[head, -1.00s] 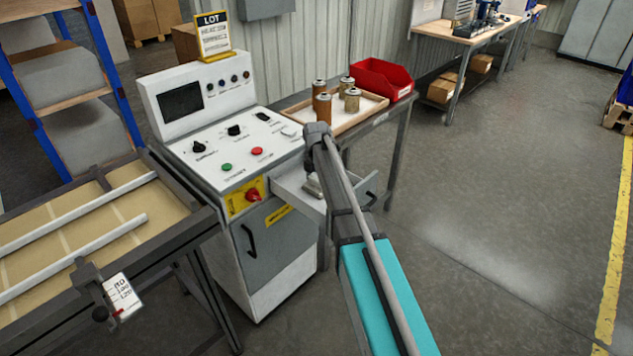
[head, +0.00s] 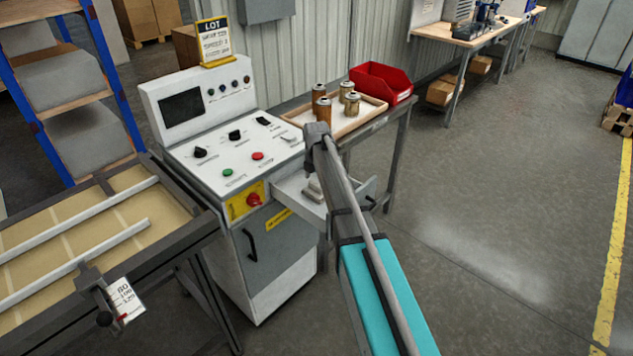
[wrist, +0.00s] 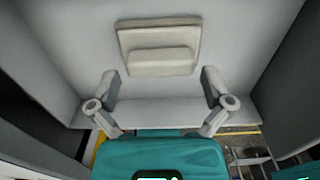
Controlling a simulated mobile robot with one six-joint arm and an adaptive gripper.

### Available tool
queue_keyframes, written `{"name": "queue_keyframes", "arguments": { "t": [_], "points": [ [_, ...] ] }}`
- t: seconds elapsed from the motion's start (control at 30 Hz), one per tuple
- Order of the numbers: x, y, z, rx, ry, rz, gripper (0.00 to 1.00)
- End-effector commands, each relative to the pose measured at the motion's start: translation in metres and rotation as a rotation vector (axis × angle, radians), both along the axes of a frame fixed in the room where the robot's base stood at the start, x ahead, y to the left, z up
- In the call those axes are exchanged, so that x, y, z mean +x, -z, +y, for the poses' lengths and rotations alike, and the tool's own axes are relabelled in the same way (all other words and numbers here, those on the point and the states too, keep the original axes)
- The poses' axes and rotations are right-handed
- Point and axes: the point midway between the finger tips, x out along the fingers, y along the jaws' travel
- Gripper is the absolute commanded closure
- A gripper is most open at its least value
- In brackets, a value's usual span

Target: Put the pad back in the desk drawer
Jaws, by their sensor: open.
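The pad (wrist: 158,50) is a pale grey block with a raised grip, lying on the floor of the open drawer (wrist: 235,45). In the head view, part of the pad (head: 314,187) shows beside my arm, inside the drawer (head: 290,186) that sticks out from the grey machine desk. My gripper (wrist: 160,84) is open and empty over the drawer, with its two fingers spread apart. The pad is ahead of the fingertips in the wrist view, and nothing is between them. My arm hides the gripper and much of the drawer in the head view.
The machine desk (head: 240,160) has knobs and buttons on its top. On its right, a side table holds a wooden tray (head: 365,117) with several cartridges and a red bin (head: 381,84). A work table (head: 90,225) stands at left. The floor at right is clear.

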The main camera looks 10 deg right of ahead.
Motion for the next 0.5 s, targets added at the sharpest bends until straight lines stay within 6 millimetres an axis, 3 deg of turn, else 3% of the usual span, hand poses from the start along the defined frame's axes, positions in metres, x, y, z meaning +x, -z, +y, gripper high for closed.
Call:
{"name": "queue_keyframes", "arguments": {
  "t": [0.5],
  "points": [
    [0.000,-0.047,0.000,0.000,0.000,0.000,0.00]
  ]
}}
